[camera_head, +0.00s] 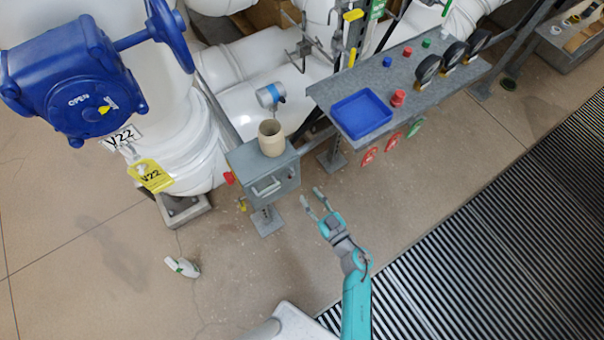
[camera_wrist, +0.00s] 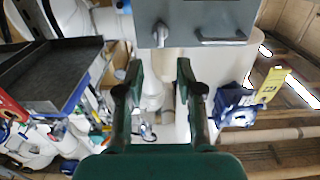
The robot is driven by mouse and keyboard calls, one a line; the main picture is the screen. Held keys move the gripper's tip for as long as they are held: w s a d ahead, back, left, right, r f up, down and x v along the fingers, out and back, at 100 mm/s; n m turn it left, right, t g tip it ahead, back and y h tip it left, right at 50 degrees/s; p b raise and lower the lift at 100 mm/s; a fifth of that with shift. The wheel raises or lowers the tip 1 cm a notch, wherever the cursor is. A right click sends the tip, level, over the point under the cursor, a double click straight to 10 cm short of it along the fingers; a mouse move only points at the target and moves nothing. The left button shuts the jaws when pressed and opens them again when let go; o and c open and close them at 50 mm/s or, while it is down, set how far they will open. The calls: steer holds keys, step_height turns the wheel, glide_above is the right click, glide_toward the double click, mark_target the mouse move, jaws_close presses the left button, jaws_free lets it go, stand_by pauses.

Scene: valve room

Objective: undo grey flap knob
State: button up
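A grey box (camera_head: 262,170) stands on a post left of centre in the head view. Its front has a flap with a bar handle (camera_head: 267,187); the handle also shows at the top of the wrist view (camera_wrist: 222,41). A small grey knob (camera_wrist: 160,34) sits beside the handle on the box front in the wrist view. My gripper (camera_head: 313,197) is open and empty, in front of the box and to its right in the head view. In the wrist view, the knob appears just beyond the gap between my fingertips (camera_wrist: 160,70), apart from them.
A beige cup (camera_head: 271,138) stands on the box. A red knob (camera_head: 229,178) is on its left side. A grey panel with a blue tray (camera_head: 361,114), buttons and gauges is to the right. A blue valve actuator (camera_head: 75,80) is at left. The floor in front is mostly clear.

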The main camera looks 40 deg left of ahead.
mark_target(294, 173)
steer(key=x, duration=1)
jaws_close()
